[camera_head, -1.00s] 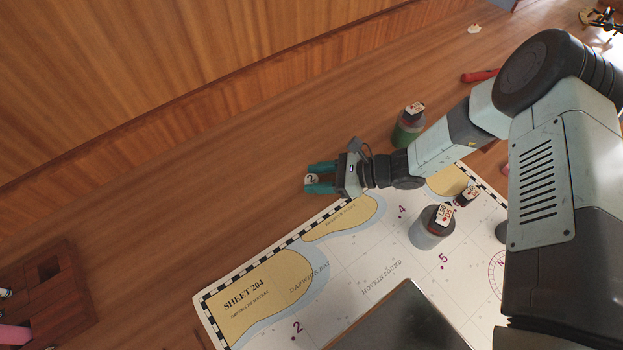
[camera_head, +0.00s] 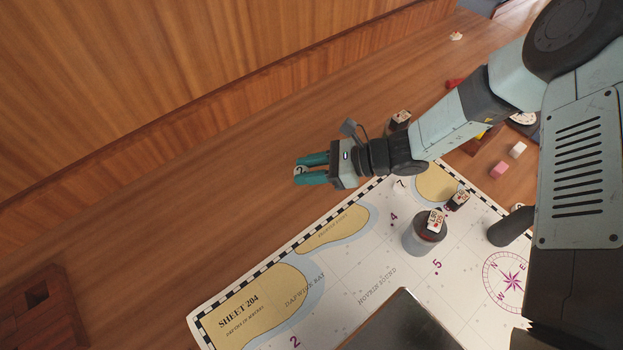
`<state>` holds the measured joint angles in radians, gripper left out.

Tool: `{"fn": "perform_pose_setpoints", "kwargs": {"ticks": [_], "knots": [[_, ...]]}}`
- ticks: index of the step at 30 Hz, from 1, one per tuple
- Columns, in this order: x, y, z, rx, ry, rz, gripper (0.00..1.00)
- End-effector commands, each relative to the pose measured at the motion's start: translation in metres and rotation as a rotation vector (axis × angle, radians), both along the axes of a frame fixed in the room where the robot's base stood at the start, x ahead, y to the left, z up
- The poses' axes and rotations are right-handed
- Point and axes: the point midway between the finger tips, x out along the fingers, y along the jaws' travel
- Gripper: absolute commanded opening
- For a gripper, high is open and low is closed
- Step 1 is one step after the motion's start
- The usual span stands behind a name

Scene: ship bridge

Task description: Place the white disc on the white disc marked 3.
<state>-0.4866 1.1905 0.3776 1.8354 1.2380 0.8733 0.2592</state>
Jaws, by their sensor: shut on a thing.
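My gripper (camera_head: 311,171) is shut on a small white disc (camera_head: 299,171), held between its teal fingertips at the left end of the arm. The disc bears a dark mark that I cannot read clearly, and the fingers cover part of it. The gripper is above the bare wood, beyond the upper left edge of the chart. A pale round piece (camera_head: 400,184) with a dark mark is at the chart's upper edge, right of the gripper; its mark looks like a 7. I cannot make out a white disc marked 3.
The chart (camera_head: 345,262) has a grey canister (camera_head: 421,240) with tiles on top. A dark tile-topped thing (camera_head: 399,120) is partly hidden behind my gripper. A pink block (camera_head: 499,169) and a white block (camera_head: 518,149) lie at right. A wooden rack (camera_head: 38,297) is at lower left. The wood at left is clear.

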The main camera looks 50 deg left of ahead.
Motion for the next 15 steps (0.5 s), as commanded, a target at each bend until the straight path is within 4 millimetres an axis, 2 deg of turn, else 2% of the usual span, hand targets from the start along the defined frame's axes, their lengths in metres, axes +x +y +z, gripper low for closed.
{"fn": "perform_pose_setpoints", "kwargs": {"ticks": [3,11,15], "knots": [[0.0,0.0,0.013,0.001,-0.002,0.001,0.06],[0.0,0.0,0.029,0.001,-0.001,0.001,0.06],[0.001,0.0,0.067,0.004,-0.007,0.001,0.06]]}}
